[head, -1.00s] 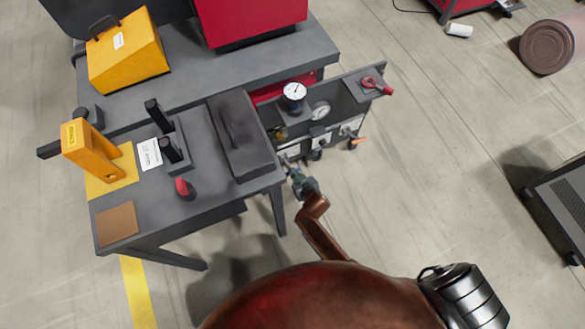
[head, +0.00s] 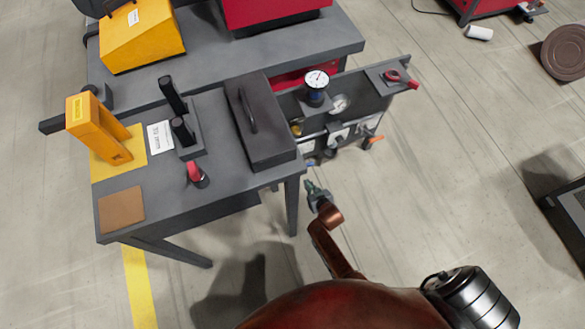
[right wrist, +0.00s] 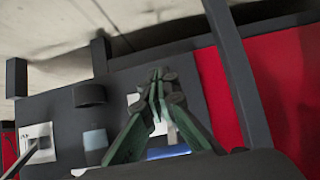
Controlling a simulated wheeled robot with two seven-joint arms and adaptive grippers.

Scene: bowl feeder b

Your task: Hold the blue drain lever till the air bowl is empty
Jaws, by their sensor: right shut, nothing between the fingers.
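My right gripper (head: 315,189) is shut and empty, just in front of the lower left of the grey air panel (head: 360,100). A small blue piece, likely the drain lever (head: 311,163), shows beyond the fingertips, with a gap between. In the right wrist view, my green fingers (right wrist: 157,100) are closed together, and a blue bar (right wrist: 168,152) shows partly behind them. A bluish-grey bowl (right wrist: 95,139) under a dark round body is at the left there, perhaps the air bowl. I cannot tell its contents. My left gripper is out of view.
The panel carries a gauge with a white dial (head: 317,79), an orange lever (head: 374,139) and a red handle (head: 411,85). The grey bench (head: 240,190) with a dark lidded box (head: 265,125) stands left.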

